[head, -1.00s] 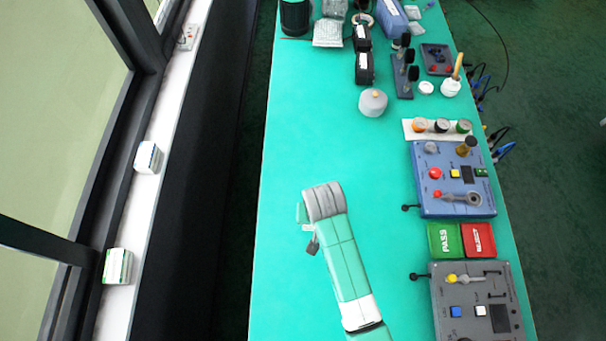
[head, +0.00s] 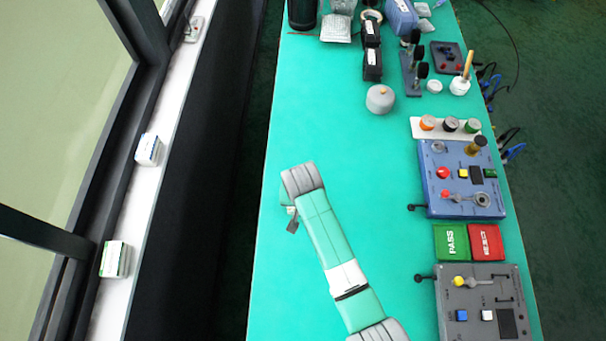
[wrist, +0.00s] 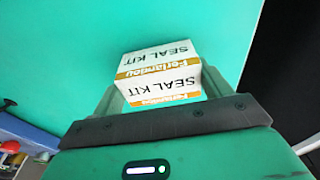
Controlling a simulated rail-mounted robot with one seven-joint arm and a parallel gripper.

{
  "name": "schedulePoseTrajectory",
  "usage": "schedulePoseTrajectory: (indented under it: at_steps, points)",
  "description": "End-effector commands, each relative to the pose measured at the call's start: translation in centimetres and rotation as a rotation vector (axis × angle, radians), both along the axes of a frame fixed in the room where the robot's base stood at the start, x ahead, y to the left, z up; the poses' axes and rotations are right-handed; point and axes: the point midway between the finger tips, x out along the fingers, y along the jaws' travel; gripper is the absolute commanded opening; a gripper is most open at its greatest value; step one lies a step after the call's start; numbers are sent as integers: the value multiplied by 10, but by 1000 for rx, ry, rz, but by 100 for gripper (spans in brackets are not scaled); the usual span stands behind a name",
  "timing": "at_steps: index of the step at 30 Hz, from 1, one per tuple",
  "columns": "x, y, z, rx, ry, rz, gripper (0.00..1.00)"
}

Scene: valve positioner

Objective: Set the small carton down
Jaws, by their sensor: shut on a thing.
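The small carton (wrist: 160,66) is white with orange bands and reads "SEAL KIT" and "Ferlandou". In the wrist view it sits between the two fingers of my gripper (wrist: 158,92), which is shut on it. Beyond it lies the green bench top (wrist: 60,45); I cannot tell whether the carton touches it.
A blue panel (head: 435,205), green PASS (head: 452,257) and red reject (head: 487,257) pads, and a grey panel (head: 448,297) line the right side. A grey round pot (head: 380,99) stands farther back. The middle is clear. Two boxes (head: 148,150) (head: 115,259) sit on the window ledge.

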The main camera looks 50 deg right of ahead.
Motion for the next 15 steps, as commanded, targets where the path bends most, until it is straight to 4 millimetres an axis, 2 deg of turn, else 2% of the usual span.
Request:
schedulePoseTrajectory:
  at_steps: [1, 2, 5, 12, 15]
  points:
    - [0, 0, -2, 1, 1, 0, 52]
    - [0, 0, -3, 1, 1, 0, 79]
    - [0, 0, -2, 1, 1, 0, 99]
    - [0, 0, -2, 0, 0, 0, 99]
    - [0, 0, 6, -1, -2, 1, 99]
